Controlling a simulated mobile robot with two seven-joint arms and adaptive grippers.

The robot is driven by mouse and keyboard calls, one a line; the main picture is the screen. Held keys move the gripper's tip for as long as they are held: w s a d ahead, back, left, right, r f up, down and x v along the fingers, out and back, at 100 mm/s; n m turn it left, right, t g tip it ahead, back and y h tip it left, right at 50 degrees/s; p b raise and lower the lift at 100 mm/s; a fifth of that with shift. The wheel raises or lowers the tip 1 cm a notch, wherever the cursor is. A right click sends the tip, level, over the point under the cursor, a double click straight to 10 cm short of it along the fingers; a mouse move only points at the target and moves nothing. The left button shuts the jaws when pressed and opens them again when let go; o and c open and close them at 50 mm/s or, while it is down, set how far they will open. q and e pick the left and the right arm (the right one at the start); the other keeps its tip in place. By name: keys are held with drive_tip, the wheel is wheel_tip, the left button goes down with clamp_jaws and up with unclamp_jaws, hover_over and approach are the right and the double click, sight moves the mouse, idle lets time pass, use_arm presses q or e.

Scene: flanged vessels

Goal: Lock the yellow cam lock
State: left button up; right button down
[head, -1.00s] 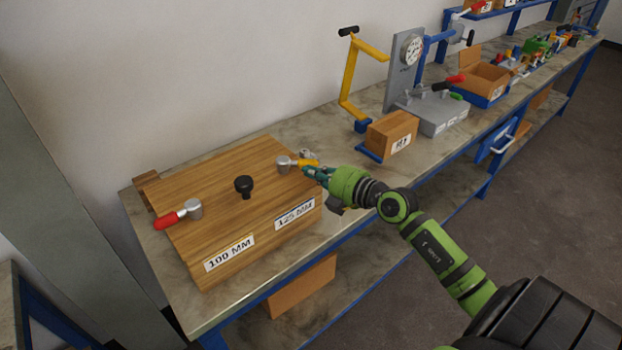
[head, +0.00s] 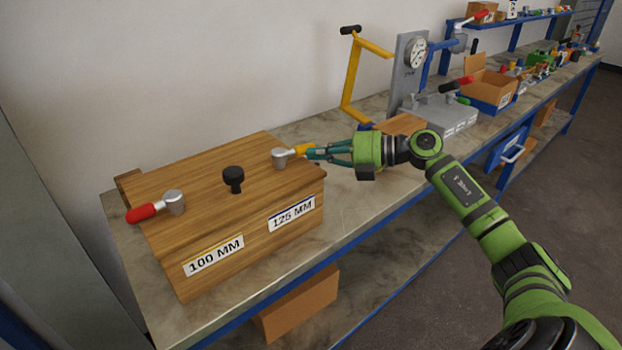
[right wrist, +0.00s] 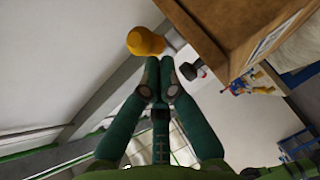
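The yellow cam lock (head: 299,151) is a yellow handle on a grey metal post (head: 280,158), at the right end of the wooden box lid in the head view. Its handle points right, slightly toward the back. My right gripper (head: 312,152) is at the handle's outer end, its fingers close together. In the right wrist view the yellow handle end (right wrist: 146,40) shows just past the nearly closed fingertips (right wrist: 159,66), not between them; whether they touch is unclear. A red cam lock (head: 150,210) is at the lid's left end. My left gripper is out of view.
The wooden box (head: 250,225), labelled 100 MM and 125 MM, has a black knob (head: 233,179) between the locks. Behind my right arm are a wooden block (head: 400,124), a yellow crank frame (head: 352,75) and a gauge stand (head: 412,60). The bench front is clear.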

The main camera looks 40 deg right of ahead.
drive_tip(key=shift+w+d+n+y, duration=0.25)
drive_tip(key=shift+n+y, duration=0.05)
drive_tip(key=shift+w+d, duration=0.1)
drive_tip(key=shift+w, duration=0.25)
idle(0.4)
